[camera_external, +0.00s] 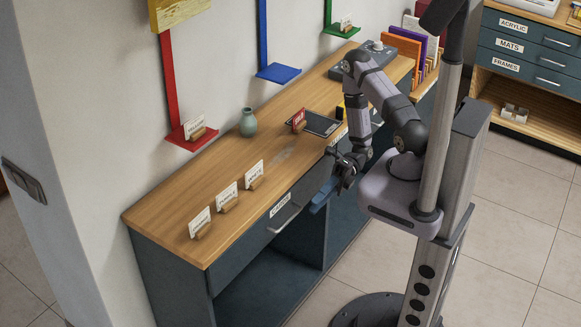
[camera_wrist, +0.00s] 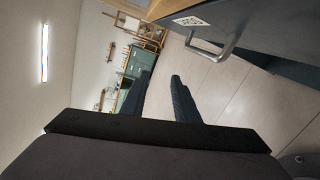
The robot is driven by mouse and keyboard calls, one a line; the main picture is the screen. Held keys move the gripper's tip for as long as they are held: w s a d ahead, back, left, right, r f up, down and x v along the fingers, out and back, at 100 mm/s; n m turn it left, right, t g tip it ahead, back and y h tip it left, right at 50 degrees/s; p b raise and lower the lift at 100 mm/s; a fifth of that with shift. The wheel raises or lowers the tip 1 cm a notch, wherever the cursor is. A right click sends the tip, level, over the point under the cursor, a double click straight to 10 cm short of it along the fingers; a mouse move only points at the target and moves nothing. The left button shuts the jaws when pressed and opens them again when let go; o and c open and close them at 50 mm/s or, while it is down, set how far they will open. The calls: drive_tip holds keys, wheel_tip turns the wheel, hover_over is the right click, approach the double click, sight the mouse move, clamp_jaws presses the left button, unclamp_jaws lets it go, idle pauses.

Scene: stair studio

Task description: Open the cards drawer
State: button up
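The cards drawer (camera_external: 262,226) is a dark blue-grey front under the wooden counter top, with a white label that seems to read CARDS (camera_external: 280,206). It looks closed, flush with the cabinet. Its grey bar handle (camera_external: 284,220) sticks out below the label. My gripper (camera_external: 322,196) is in front of the cabinet, right of the handle and apart from it. In the wrist view my gripper (camera_wrist: 160,88) shows two dark fingers spread with an empty gap. There a bar handle (camera_wrist: 215,48) lies above and right of the fingertips, not between them.
The wooden counter top (camera_external: 225,190) carries several small card stands, a green vase (camera_external: 248,122) and a dark tablet (camera_external: 317,123). Below the drawer is an open shelf space (camera_external: 270,285). A second drawer unit (camera_external: 530,50) stands at the back right. The tiled floor (camera_external: 500,230) is clear.

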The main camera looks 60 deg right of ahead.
sight(291, 217)
drive_tip(key=w+d+f+m+t+b, duration=0.1)
drive_tip(key=w+f+m+t, duration=0.2)
drive_tip(key=f+m+t, duration=0.2)
drive_tip(key=m, duration=0.3)
drive_tip(key=shift+w+f+m+t+b, duration=0.3)
drive_tip(key=shift+w, duration=0.05)
drive_tip(key=shift+h, duration=0.3)
drive_tip(key=shift+p+x, duration=0.45)
drive_tip(key=shift+x, duration=3.05)
clamp_jaws()
